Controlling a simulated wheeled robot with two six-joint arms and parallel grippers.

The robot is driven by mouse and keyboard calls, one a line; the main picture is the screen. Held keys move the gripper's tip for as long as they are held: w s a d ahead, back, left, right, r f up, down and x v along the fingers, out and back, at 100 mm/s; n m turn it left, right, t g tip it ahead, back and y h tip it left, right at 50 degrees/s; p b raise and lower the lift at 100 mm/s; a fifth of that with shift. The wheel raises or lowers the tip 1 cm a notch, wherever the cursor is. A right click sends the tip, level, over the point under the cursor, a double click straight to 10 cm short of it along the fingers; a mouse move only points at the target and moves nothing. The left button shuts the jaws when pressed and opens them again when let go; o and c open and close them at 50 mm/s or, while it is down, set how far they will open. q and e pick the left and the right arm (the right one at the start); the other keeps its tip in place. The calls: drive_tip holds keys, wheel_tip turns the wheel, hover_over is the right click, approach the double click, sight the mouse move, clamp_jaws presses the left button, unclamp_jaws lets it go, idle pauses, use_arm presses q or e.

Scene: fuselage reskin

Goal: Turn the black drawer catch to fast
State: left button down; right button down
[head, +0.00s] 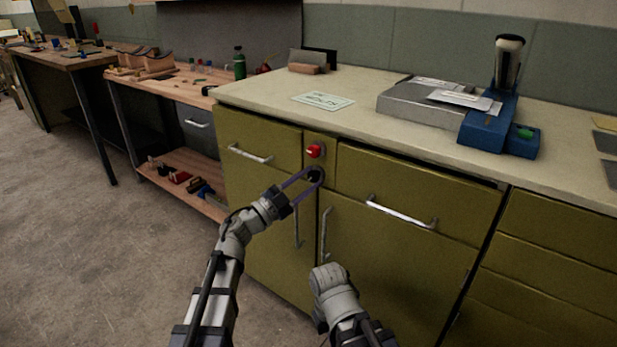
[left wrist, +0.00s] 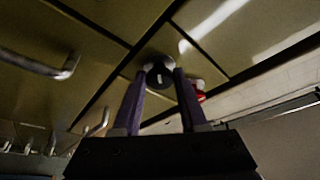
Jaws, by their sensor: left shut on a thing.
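The black drawer catch (head: 315,175) is a round knob on the narrow strip between two olive drawers, just below a red knob (head: 314,151). My left gripper (head: 311,176) has its two purple fingers on either side of the black catch and is shut on it. In the left wrist view, the catch (left wrist: 159,75) shows between the fingertips, with a short pale mark on its face. The red knob (left wrist: 198,89) is partly hidden behind a finger there. My right arm is low in the head view; its gripper fingers do not show.
The left drawer has a metal handle (head: 250,154) and the right drawer has a longer one (head: 401,213). Upright door handles sit below the catch. The pale countertop (head: 362,88) above holds a card and a blue-and-grey machine (head: 498,128). Open floor lies at left.

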use_arm(q)
drive_tip(key=m+p, duration=0.1)
drive_tip(key=m, duration=0.1)
drive_tip(key=m+g+p, duration=0.1)
drive_tip(key=m, duration=0.1)
drive_tip(key=m+g+p, duration=0.1)
drive_tip(key=m, duration=0.1)
drive_tip(key=shift+w+a+r+y+p, duration=0.1)
drive_tip(key=shift+w+r+y+p, duration=0.05)
drive_tip(key=shift+r+y+p, duration=0.2)
drive_tip(key=shift+m+g+y+p, duration=0.6)
drive_tip(key=shift+m+p, duration=0.6)
drive_tip(key=shift+m, duration=0.8)
drive_tip(key=shift+c, duration=2.3)
unclamp_jaws()
drive_tip(key=shift+g+h, duration=0.25)
drive_tip(key=shift+g, duration=0.05)
drive_tip(key=v, duration=0.8)
